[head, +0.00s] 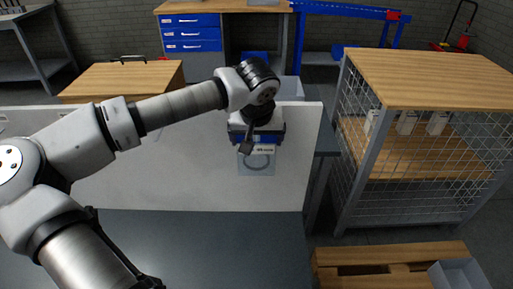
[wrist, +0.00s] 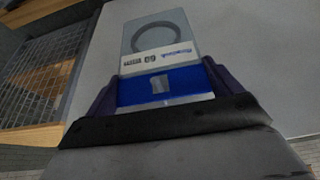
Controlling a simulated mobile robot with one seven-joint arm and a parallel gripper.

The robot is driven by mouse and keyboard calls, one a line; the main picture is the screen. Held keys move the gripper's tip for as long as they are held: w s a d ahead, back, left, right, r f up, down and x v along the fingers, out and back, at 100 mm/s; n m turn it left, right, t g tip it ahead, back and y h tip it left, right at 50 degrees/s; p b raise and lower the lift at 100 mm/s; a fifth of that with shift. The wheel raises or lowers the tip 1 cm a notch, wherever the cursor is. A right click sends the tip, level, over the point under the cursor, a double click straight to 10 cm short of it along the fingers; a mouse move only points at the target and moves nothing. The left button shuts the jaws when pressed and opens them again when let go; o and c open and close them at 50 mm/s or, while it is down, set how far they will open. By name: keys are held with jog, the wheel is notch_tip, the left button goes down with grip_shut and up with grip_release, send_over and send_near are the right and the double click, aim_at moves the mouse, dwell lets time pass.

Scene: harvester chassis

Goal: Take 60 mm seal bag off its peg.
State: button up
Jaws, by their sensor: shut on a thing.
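The 60 mm seal bag is a clear bag with a dark ring inside, a white label and a blue header. In the head view the bag (head: 257,165) hangs below my gripper (head: 257,139), in front of the white panel (head: 200,185). In the wrist view my gripper (wrist: 160,90) is shut on the blue header, one finger at each side. The bag (wrist: 158,50) shows beyond the fingers, its label reading 60 mm. A pale slot shows in the header. No peg can be made out, so I cannot tell whether the bag is still on it.
A wire-mesh cage with a wooden top (head: 430,80) stands to the right, with small pale boxes inside. A wooden crate (head: 390,262) and a grey bin (head: 460,275) are at the lower right. A dark bench top (head: 220,245) lies before the panel and looks clear.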

jog(key=shift+r, duration=0.15)
jog(key=shift+s+r+b, duration=0.1)
jog(key=shift+r+b, duration=0.35)
jog(key=shift+r, duration=0.1)
jog(key=s+b, duration=0.4)
jog(key=s, duration=1.3)
jog(key=shift+s+f, duration=0.15)
jog(key=shift+s, duration=0.4)
jog(key=s+b, duration=0.5)
jog(key=s, duration=0.2)
jog(key=shift+s, duration=0.35)
jog(key=shift+d, duration=0.1)
